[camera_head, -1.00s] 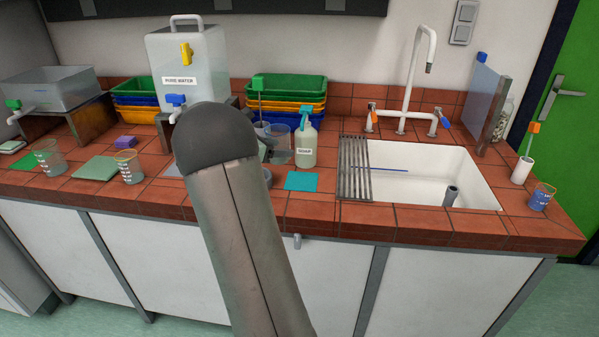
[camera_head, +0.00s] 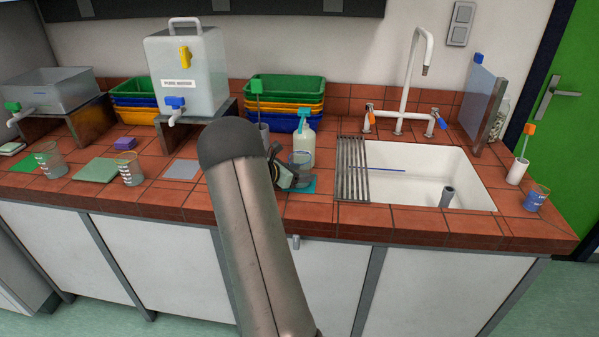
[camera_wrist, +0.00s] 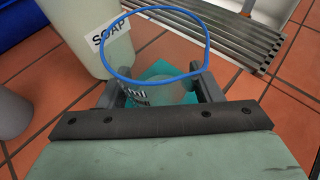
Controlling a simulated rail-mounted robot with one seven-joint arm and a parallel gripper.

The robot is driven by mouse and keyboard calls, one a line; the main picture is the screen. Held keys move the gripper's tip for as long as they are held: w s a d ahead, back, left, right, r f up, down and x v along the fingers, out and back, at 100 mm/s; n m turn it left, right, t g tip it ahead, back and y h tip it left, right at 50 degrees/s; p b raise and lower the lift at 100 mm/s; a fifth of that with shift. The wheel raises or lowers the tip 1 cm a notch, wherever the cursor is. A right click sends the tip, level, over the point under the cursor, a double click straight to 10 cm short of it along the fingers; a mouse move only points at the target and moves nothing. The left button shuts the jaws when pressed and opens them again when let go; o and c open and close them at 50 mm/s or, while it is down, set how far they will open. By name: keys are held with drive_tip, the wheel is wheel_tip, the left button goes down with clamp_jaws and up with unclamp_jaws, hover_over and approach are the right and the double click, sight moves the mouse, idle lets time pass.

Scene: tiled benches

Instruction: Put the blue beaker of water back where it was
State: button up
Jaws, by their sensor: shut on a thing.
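My gripper (camera_head: 284,174) is shut on a clear beaker with a blue rim (camera_wrist: 157,78), with one finger on each side of its body. In the head view the beaker (camera_head: 301,159) looks upright, just in front of the soap bottle. It is over the teal square mat (camera_head: 309,186), which also shows below it in the wrist view. I cannot tell whether the beaker's base touches the mat. The water level inside is not clear.
The soap bottle (camera_head: 301,142) stands close behind the beaker. The sink (camera_head: 420,175) with its metal drain rack (camera_head: 353,170) lies to the right. A grey mat (camera_head: 181,170) is bare on the left.

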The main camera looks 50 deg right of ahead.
drive_tip(key=o, duration=1.3)
